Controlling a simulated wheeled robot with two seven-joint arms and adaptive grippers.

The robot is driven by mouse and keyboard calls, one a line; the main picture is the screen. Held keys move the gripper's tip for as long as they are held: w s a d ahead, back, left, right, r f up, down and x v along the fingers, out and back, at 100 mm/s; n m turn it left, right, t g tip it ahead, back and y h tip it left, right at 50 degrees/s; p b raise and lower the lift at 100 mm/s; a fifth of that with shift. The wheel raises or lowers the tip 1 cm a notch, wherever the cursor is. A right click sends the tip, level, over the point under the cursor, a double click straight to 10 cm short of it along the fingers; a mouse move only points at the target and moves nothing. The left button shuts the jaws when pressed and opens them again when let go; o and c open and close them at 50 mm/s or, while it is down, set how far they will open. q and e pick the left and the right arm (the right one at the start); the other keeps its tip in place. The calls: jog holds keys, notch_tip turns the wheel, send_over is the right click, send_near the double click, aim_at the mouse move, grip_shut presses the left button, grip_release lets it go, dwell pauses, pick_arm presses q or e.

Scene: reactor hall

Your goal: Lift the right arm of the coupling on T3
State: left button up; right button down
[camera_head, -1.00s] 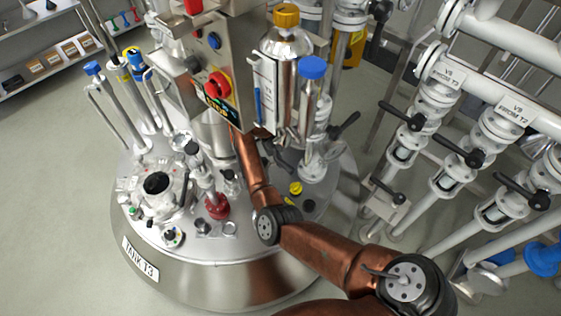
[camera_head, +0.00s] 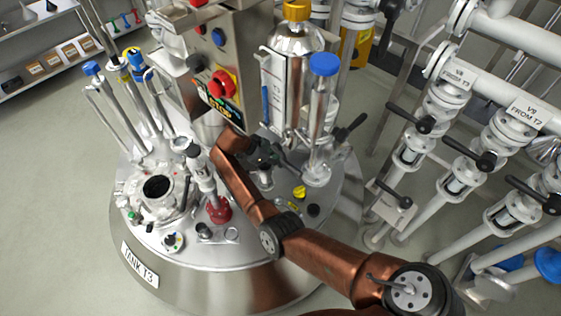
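Tank T3's round steel lid (camera_head: 265,245) fills the middle of the view, with its label (camera_head: 139,264) at the front left. My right arm comes in from the lower right and bends over the lid. My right gripper (camera_head: 268,156) is dark and small, low over the lid behind the forearm. It is close beside a small metal fitting (camera_head: 265,178), which may be the coupling; its arms cannot be made out clearly. The fingers are too small and partly hidden to show whether they are open or touching anything. My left gripper is not in view.
A control box with a red knob (camera_head: 222,84) stands behind the wrist. A steel cylinder (camera_head: 292,85) and a blue-capped tube (camera_head: 321,105) stand close to the gripper. A black lever (camera_head: 350,128) sticks out right. White valve pipes (camera_head: 455,165) line the right side.

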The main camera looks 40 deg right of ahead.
jog(key=c, duration=1.9)
grip_release()
jog(key=shift+r, duration=0.15)
notch_tip(320, 180, up, 10)
jog(key=shift+f, duration=0.1)
